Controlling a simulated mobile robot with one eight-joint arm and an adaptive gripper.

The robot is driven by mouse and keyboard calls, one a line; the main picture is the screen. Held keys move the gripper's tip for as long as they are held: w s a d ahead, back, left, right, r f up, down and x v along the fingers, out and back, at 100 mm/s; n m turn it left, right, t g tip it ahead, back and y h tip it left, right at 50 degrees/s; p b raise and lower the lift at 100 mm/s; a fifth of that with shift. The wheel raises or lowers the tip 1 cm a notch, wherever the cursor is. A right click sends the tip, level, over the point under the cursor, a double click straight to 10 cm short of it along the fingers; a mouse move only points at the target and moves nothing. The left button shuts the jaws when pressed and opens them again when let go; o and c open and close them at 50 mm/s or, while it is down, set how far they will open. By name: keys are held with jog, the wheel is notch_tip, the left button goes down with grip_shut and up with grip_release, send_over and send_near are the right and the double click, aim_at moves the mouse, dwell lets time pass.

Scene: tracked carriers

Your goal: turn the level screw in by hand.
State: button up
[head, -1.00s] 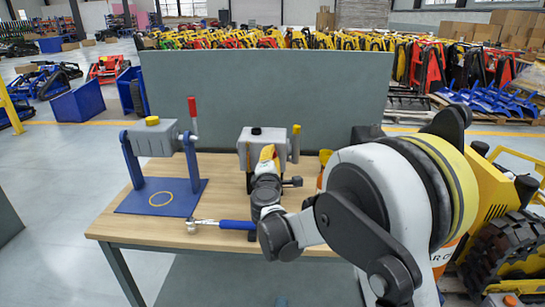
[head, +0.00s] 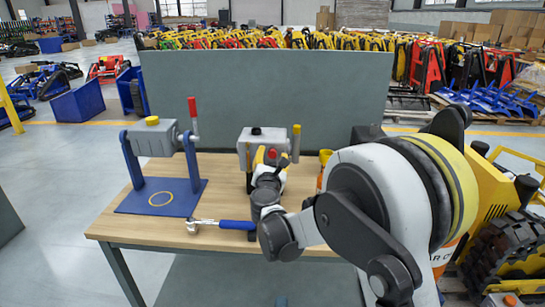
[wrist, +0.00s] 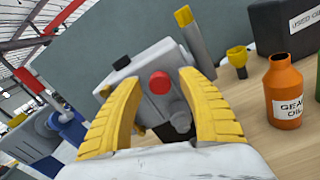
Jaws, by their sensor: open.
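A grey gearbox housing (head: 246,139) stands on the bench beyond my gripper (head: 270,160); the housing (wrist: 137,68) also shows in the wrist view. A round red screw head or plug (wrist: 159,82) is on its near face, probably the level screw; it shows in the head view too (head: 272,153). My gripper's yellow fingers (wrist: 160,78) are spread open, and the red head appears between their tips. The gap in depth cannot be told. A grey cylindrical part (wrist: 180,115) sticks out below the red head. The gripper is empty.
A yellow-tipped lever (head: 296,143) rises at the housing's right. An orange oil bottle (wrist: 285,92) and a yellow cup (wrist: 237,58) stand right. A ratchet with a blue handle (head: 237,224) lies in front. A blue stand (head: 165,197) with another grey unit (head: 152,138) is left.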

jog(key=n, duration=0.9)
jog(key=shift+n, duration=0.4)
jog(key=n, duration=0.9)
